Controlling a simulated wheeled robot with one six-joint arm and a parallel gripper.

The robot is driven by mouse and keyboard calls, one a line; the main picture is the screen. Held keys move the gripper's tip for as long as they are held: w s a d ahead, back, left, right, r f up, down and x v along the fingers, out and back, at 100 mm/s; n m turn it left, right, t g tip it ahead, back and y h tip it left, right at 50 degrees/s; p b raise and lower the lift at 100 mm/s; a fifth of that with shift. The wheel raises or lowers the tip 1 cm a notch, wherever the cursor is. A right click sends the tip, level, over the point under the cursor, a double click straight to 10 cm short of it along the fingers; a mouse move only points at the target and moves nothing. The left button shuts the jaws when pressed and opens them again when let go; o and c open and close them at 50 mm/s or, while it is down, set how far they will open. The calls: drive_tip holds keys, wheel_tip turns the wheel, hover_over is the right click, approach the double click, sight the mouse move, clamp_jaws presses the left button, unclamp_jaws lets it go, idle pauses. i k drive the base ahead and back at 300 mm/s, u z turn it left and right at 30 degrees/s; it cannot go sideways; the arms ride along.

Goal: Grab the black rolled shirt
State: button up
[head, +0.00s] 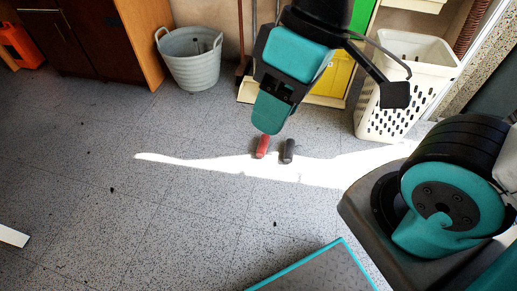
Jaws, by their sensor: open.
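The black rolled shirt (288,151) is a short dark cylinder lying on the speckled grey floor, at a bright strip of sunlight. A red roll (262,146) lies just to its left, a small gap apart. My gripper (340,95) hangs at upper centre, above the floor and in front of the yellow panel and laundry basket. One black finger with a square pad shows on its right side; the other finger is hidden behind my teal and black wrist. The gripper is open and appears empty, apart from both rolls.
A white laundry basket (403,110) stands at right, and a grey bucket (191,70) at the back left. A brown cabinet (75,35) and an orange container (20,45) are at far left. The floor left of the rolls is mostly clear.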

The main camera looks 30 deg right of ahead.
sight(289, 151)
drive_tip(key=u, duration=0.35)
drive_tip(key=i, duration=0.75)
drive_tip(key=z, duration=0.55)
drive_tip(key=i, duration=0.7)
drive_tip(key=z, duration=0.6)
